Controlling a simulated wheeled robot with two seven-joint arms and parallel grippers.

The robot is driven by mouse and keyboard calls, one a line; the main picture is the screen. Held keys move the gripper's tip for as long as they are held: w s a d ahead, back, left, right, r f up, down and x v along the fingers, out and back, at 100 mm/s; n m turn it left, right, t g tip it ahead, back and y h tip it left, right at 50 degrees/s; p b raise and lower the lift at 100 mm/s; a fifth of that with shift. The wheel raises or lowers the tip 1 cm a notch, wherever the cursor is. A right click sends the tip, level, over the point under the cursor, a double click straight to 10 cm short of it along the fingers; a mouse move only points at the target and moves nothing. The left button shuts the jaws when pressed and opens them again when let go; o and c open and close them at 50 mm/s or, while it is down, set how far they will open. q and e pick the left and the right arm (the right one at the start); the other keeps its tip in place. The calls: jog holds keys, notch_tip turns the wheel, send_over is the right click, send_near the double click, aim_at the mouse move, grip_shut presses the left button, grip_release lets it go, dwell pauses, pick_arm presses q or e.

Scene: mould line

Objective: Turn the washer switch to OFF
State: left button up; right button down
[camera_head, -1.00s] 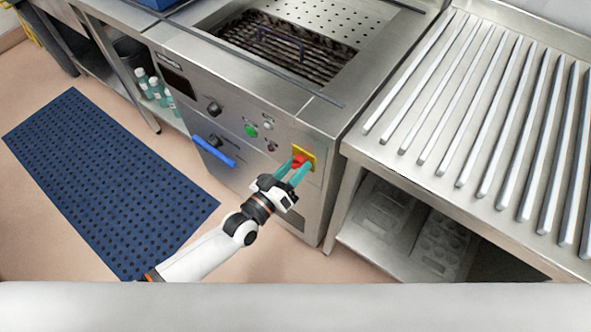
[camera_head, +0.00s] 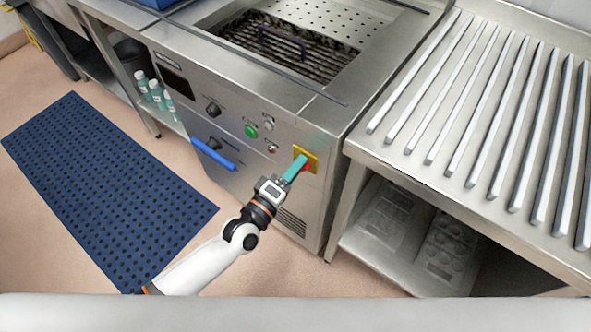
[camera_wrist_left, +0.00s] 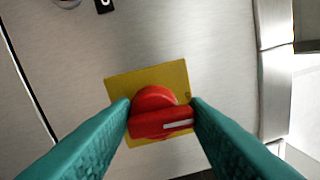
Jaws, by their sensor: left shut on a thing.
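The washer switch is a red rotary knob (camera_head: 307,168) on a yellow plate (camera_head: 312,156), low on the right of the washer's steel front. In the left wrist view the red knob (camera_wrist_left: 150,125) has a raised grip bar lying nearly level across the picture, with a white mark at its right end. The yellow plate (camera_wrist_left: 150,82) looks slightly tilted there. My left gripper (camera_head: 297,167) has its teal fingers shut on the knob's bar, one at each end. In the head view the fingers partly hide the knob. No position lettering can be read. My right gripper is not in view.
The washer front also carries a green button (camera_head: 251,131), black knobs (camera_head: 213,110) and a blue bar handle (camera_head: 213,153), left of my gripper. A ribbed steel table (camera_head: 470,130) stands to the right. A blue mat (camera_head: 100,190) lies on the floor at left.

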pick_arm(q)
jog(key=shift+s+a+f+n, duration=0.1)
jog(key=shift+a+f+n, duration=0.05)
jog(key=shift+f+n, duration=0.35)
jog(key=o, duration=0.8)
jog(key=shift+r, duration=0.15)
jog(key=b+v, duration=0.1)
jog(key=v, duration=1.1)
